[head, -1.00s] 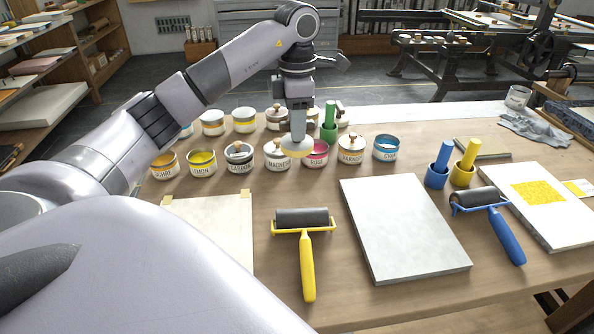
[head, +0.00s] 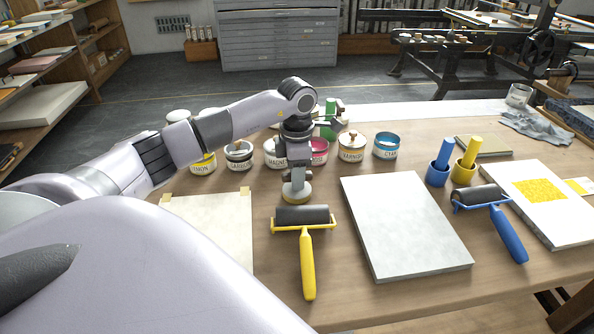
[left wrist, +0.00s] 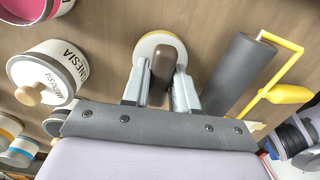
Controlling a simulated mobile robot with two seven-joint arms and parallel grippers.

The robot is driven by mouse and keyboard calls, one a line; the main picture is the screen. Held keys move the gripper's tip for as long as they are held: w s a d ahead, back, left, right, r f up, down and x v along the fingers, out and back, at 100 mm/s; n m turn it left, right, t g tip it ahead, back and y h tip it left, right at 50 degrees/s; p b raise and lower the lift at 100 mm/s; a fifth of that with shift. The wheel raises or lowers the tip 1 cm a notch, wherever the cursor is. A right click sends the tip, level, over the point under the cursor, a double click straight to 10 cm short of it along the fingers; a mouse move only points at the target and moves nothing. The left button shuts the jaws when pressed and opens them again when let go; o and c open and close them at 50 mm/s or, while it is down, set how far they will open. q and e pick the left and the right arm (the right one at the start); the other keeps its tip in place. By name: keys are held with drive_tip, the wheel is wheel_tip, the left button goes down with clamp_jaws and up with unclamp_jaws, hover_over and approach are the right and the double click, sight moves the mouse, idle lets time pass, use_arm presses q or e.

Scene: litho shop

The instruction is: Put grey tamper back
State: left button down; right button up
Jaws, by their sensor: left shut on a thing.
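My left gripper (head: 296,178) is shut on the tamper, a round cream base (head: 297,197) with a dark grey-brown handle (left wrist: 160,72). In the left wrist view the handle stands between the fingers (left wrist: 158,90), above the round base (left wrist: 160,40). The tamper is held upright just behind the yellow-handled roller, in front of the row of tins. I cannot tell whether its base touches the table. A green tamper (head: 330,112) stands behind the tins. A blue tamper (head: 443,153) and a yellow one (head: 472,150) stand in cups at the right. My right gripper is out of view.
The yellow roller (head: 306,250) lies close by; the Magnesia tin (left wrist: 45,73) is on the other side. A grey slab (head: 403,235), a paper sheet (head: 215,220) and a blue roller (head: 505,235) lie on the table (head: 400,307). My arm hides some tins.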

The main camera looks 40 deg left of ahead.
use_arm(q)
drive_tip(key=c, duration=0.9)
unclamp_jaws()
drive_tip(key=shift+r, duration=0.15)
wheel_tip(320, 180, up, 12)
drive_tip(key=shift+f, duration=0.1)
